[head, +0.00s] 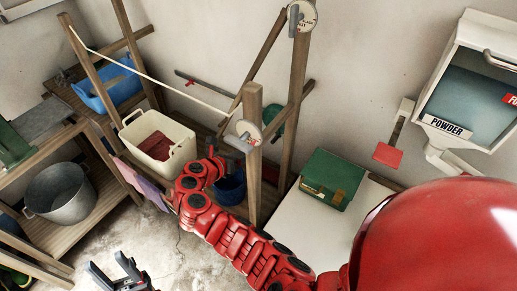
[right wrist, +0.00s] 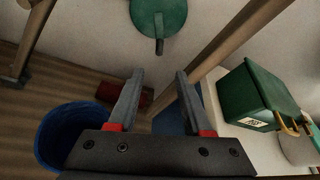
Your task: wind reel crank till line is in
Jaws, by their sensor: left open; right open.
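A green disc (right wrist: 158,14), which looks like the reel, is on the wall side in the right wrist view, with a dark crank handle (right wrist: 159,46) hanging from it. In the head view the green disc (head: 280,120) shows partly behind a post. A pale line (head: 150,76) runs from the left post to a white pulley disc (head: 247,131) on the front post. My right gripper (right wrist: 158,76) is open and empty, below the handle in its wrist view and apart from it. My left gripper (head: 109,263) is open and empty over the floor.
Wooden posts (head: 253,155) stand close around my right arm. A blue bucket (right wrist: 68,135) is below left of my right gripper. A green box (head: 331,178) sits on a white top. A cream tub (head: 157,145) and metal pot (head: 62,192) are at left.

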